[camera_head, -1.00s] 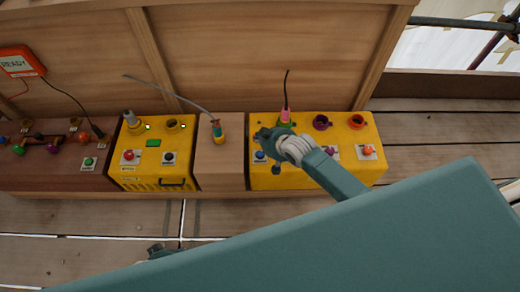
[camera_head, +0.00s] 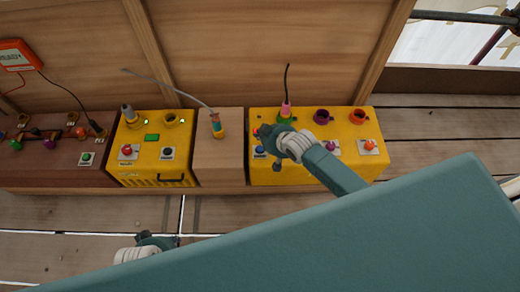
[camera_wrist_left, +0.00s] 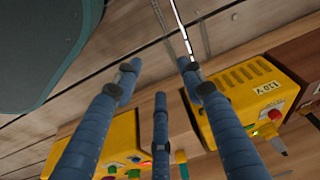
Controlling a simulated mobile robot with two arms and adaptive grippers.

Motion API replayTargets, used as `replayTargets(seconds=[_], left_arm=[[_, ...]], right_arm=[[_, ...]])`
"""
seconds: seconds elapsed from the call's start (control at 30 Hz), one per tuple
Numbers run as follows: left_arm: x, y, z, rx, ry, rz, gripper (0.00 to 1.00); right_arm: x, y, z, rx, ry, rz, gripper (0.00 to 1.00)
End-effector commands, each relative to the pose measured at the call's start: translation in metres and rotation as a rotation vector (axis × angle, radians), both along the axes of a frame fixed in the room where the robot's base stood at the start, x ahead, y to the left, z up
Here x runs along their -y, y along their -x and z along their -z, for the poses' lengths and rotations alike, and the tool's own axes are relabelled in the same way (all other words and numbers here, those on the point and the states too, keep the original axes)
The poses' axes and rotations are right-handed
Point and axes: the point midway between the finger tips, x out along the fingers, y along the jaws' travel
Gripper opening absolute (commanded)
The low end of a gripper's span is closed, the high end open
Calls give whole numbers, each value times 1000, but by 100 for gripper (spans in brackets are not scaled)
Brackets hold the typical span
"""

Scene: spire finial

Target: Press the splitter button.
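No label reading splitter is legible. The right yellow box (camera_head: 315,178) has a row of coloured sockets and a front row of buttons: blue (camera_head: 259,152), purple (camera_head: 331,146) and orange (camera_head: 369,145). My right gripper (camera_head: 268,136) is over the box's left part, close above the blue button and partly covering the row; whether it touches anything, or how far it is open, is unclear. My left gripper (camera_head: 150,242) is low in the head view, in front of the boxes. In the left wrist view its three fingers (camera_wrist_left: 158,76) are spread with nothing between them.
A pink plug (camera_head: 286,109) with a black cable stands in the green socket. Another plug (camera_head: 217,128) stands on a wooden block. The middle yellow box (camera_head: 150,175) has red and dark buttons. A brown panel (camera_head: 45,175) and an orange sign (camera_head: 14,54) are left.

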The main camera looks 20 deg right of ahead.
Motion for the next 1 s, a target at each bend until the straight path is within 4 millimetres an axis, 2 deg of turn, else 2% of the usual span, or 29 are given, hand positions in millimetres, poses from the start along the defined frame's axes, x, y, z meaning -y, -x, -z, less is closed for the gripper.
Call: replayTargets(seconds=[0.27, 0.63, 0.7, 0.77, 0.83, 1.0], left_arm=[[-1, -3, -40, 25, 2, -4, 40], [-3, 6, -96, 53, 2, -8, 40], [-4, 9, -88, 57, 2, -8, 40], [-4, 12, -88, 62, 2, -9, 40], [-2, 3, -97, 93, 8, -6, 40], [5, -22, -103, 189, 29, 2, 40]], right_arm=[[0, 0, 12, 0, 0, 0, 0], [0, 0, 25, 0, 0, 0, 0], [0, 1, 44, -1, 0, 0, 0], [0, 0, 53, -1, 0, 0, 0], [0, 0, 48, 0, 1, 1, 0], [0, 0, 54, 0, 0, 0, 0]])
